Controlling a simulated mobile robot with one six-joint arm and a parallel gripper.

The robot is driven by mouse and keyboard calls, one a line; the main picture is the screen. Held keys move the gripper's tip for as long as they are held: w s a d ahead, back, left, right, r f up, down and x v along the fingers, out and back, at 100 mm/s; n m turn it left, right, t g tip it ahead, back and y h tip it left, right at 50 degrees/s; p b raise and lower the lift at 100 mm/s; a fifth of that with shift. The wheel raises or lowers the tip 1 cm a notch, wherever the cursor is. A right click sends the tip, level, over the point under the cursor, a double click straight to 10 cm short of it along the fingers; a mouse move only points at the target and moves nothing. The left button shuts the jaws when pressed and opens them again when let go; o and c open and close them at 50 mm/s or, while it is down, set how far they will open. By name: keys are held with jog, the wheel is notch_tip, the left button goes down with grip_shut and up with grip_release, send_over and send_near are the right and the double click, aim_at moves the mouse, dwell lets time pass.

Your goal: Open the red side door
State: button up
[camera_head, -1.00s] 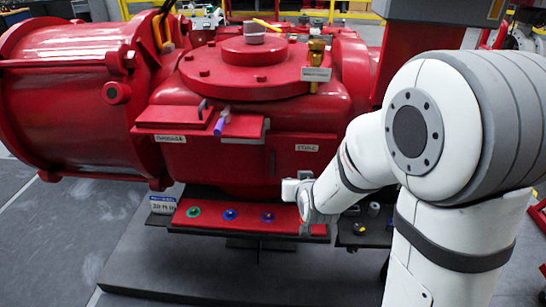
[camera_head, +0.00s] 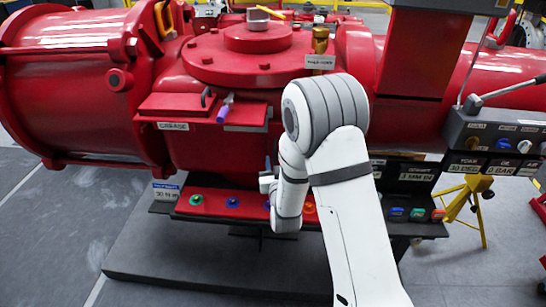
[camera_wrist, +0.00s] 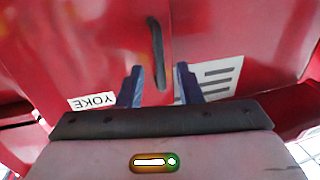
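The red side door (camera_wrist: 110,45) fills much of the wrist view, with a white YOKE label upside down on it. A vertical seam runs near its dark upright handle (camera_wrist: 156,50). My gripper (camera_wrist: 159,72) is open, its two bluish fingers apart. The handle's near end appears between the fingers, and the rest extends beyond the fingertips. Neither finger visibly touches it. In the head view my gripper (camera_head: 268,176) is in front of the red valve body, low at its middle. My arm hides most of the door there.
A red shelf with coloured knobs (camera_head: 232,203) lies just below my gripper. A panel with labels and switches (camera_head: 500,140) stands at the right, above a yellow stand (camera_head: 470,203). A red ledge with a purple-handled item (camera_head: 225,108) is up left. Grey floor is open at lower left.

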jog(key=shift+w+a, duration=0.15)
jog(key=shift+w, duration=0.9)
grip_shut()
